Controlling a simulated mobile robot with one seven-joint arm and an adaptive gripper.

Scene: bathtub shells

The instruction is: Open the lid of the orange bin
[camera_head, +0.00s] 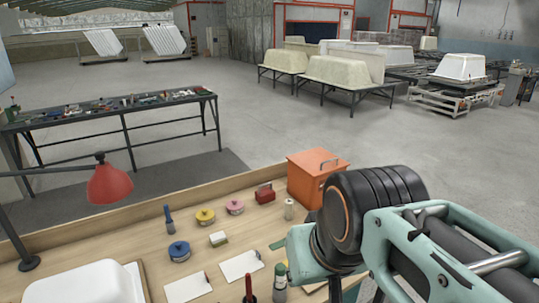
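The orange bin (304,188) is a box on the far edge of the wooden workbench, right of the picture's middle.
Left of the bin on the workbench (130,239) are a small red box (265,194), a small pale canister (289,209), round tins, papers and tools. A red lamp (109,184) stands at the left. A white tub shell (80,284) lies at front left.

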